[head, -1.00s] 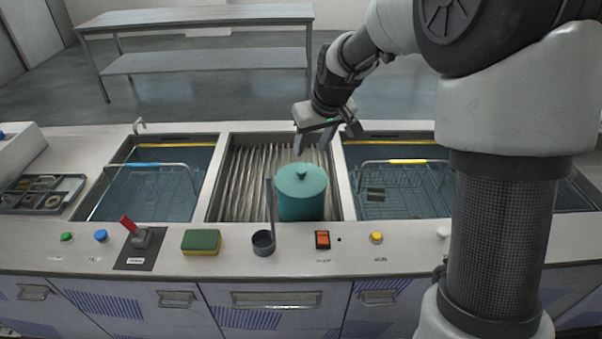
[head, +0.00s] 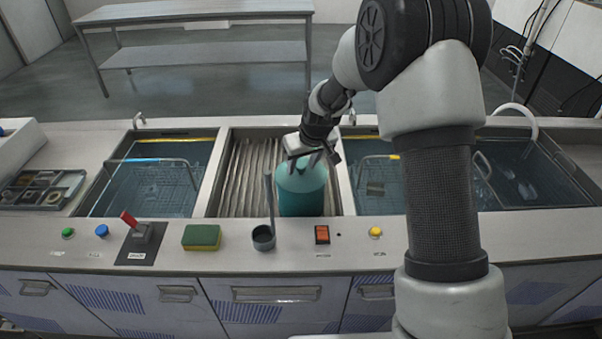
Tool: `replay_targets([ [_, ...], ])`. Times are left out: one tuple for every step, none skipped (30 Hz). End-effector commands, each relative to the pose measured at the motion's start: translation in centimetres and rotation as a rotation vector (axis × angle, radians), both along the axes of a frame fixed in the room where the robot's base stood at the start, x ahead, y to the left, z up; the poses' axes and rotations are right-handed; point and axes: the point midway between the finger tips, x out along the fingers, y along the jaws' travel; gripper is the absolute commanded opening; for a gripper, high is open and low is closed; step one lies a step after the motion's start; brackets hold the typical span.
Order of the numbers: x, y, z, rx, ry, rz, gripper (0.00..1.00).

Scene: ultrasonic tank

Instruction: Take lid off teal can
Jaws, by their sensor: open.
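The teal can (head: 301,198) stands upright in the middle basin, on the right part of its ribbed floor. Its teal lid (head: 288,180) is on top. My gripper (head: 303,168) is open and points down right over the lid, with its fingers around where the lid's small knob is. The gripper hides the knob, so I cannot tell whether the fingers touch it.
Water-filled tanks with wire baskets lie left (head: 150,185) and right (head: 378,185) of the middle basin. On the front ledge are a green and yellow sponge (head: 201,237), a dark cup with a tall handle (head: 263,238), a red lever (head: 129,219) and several buttons.

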Motion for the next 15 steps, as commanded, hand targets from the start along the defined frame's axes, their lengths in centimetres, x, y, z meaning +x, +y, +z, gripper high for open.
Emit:
replay_targets([
  [0.02,0.01,-0.01,0.000,0.000,0.000,0.44],
  [0.02,0.00,0.01,0.000,-0.001,0.000,0.44],
  [0.02,0.00,0.02,0.000,-0.001,0.000,0.44],
  [0.02,0.00,0.02,0.000,-0.001,0.000,0.44],
  [0.01,-0.02,0.01,0.000,0.000,0.000,0.44],
  [0.01,-0.02,0.02,0.000,0.000,0.000,0.37],
  [0.01,-0.02,0.02,0.000,0.000,0.000,0.32],
  [0.01,-0.02,0.02,0.000,0.000,0.000,0.27],
  [0.00,-0.02,0.03,0.000,0.000,0.000,0.20],
  [0.00,-0.02,0.03,0.000,0.000,0.000,0.15],
  [0.00,-0.02,0.03,0.000,0.000,-0.001,0.10],
  [0.00,-0.02,0.03,0.000,0.000,-0.001,0.04],
  [0.00,-0.02,0.04,0.000,0.000,-0.001,0.00],
  [0.02,-0.02,0.06,0.001,-0.001,-0.001,0.00],
  [0.02,-0.02,0.06,0.001,-0.001,-0.001,0.00],
])
